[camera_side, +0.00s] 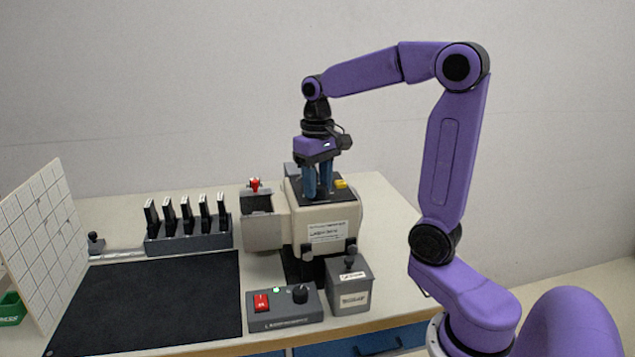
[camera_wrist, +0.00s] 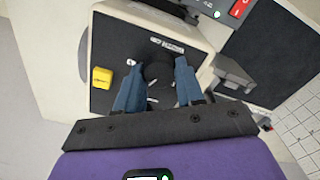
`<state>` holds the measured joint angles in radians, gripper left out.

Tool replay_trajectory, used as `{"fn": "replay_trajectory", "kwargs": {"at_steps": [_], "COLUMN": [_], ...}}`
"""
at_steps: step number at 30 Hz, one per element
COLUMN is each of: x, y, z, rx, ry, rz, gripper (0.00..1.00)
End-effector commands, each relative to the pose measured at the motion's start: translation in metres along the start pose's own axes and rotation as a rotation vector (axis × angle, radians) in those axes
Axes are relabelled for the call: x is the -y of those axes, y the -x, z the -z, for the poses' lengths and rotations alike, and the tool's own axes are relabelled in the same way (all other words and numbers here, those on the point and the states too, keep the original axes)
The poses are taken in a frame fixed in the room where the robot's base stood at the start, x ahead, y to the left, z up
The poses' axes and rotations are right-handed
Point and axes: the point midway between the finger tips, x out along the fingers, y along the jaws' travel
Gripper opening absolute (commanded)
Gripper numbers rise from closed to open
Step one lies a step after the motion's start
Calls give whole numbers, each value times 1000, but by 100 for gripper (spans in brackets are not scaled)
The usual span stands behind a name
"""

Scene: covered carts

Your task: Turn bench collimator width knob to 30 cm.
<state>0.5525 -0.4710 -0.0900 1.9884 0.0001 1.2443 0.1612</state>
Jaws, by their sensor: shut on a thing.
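The bench collimator (camera_side: 330,222) is a cream housing with a dark top panel, standing on the bench right of centre in the side view. In the wrist view, a round black knob (camera_wrist: 158,74) sits on its dark top panel (camera_wrist: 112,50), with a small white label above it. My gripper (camera_side: 319,192) points straight down onto this panel. Its blue fingers (camera_wrist: 158,92) stand on both sides of the knob and are shut on it. The knob's scale and pointer are too small or hidden to read. I cannot tell which width it is set to.
A yellow block (camera_wrist: 102,77) sits on the panel beside the fingers. A control box (camera_side: 285,308) with a red switch and black knob, and a grey box (camera_side: 349,287), stand in front. A rack of dark plates (camera_side: 188,232) and a black mat (camera_side: 150,300) lie left.

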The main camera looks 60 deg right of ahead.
Motion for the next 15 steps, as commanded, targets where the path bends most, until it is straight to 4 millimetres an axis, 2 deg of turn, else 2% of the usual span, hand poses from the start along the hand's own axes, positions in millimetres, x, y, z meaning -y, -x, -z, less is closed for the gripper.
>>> {"fn": "replay_trajectory", "kwargs": {"at_steps": [2, 3, 5, 15], "x": [0, 0, 0, 0], "y": [1, 1, 1, 2], "z": [0, 1, 1, 1], "rx": [-4, -4, -4, -3], "ry": [2, 2, 2, 3], "rz": [1, 1, 1, 0], "gripper": [7, 44, 63, 63]}}
